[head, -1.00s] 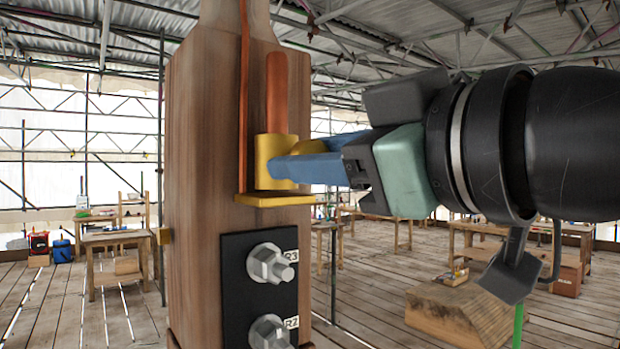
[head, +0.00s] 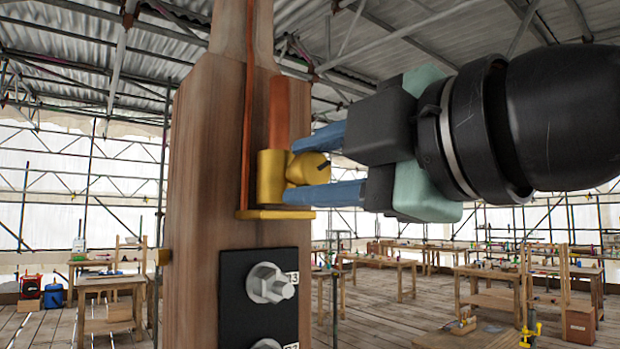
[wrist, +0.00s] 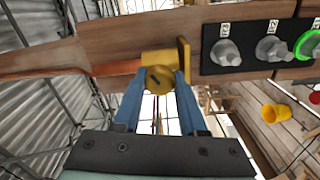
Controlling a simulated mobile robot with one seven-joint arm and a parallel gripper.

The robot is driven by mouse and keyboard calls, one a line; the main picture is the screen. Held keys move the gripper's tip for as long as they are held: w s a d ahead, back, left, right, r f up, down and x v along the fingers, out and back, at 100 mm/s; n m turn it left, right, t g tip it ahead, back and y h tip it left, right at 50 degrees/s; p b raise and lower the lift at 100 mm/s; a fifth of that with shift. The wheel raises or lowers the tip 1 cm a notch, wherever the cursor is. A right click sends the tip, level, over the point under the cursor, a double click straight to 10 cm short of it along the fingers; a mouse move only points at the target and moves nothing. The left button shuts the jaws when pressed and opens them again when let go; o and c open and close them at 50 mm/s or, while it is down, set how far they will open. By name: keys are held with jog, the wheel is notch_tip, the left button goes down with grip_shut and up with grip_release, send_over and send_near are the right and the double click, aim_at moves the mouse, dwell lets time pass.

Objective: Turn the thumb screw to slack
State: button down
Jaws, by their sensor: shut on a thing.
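The thumb screw (head: 308,168) is a yellow round knob with a dark slot mark, on the side of a yellow clamp block (head: 270,178) on the wooden post. A copper rod (head: 278,112) runs up from the block. My gripper (head: 310,166) reaches in from the right, its blue fingers one above and one below the knob, shut on it. In the wrist view the knob (wrist: 158,79) sits between the two fingertips (wrist: 159,82), and its slot mark runs diagonally. The fingers partly hide the knob's edges.
The wooden post (head: 205,200) stands upright at left centre. A black plate (head: 260,300) with bolts is fixed below the clamp's yellow ledge (head: 275,214). In the wrist view a yellow bucket (wrist: 271,113) stands on the floor. Workbenches (head: 380,264) stand well back.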

jog(key=n+b, duration=0.1)
jog(key=n, duration=0.4)
jog(key=shift+f+n, duration=0.1)
jog(key=shift+n, duration=0.2)
jog(key=n, duration=0.5)
jog(key=shift+n, duration=0.3)
jog(key=shift+b, duration=0.3)
jog(key=shift+c, duration=2.3)
grip_release()
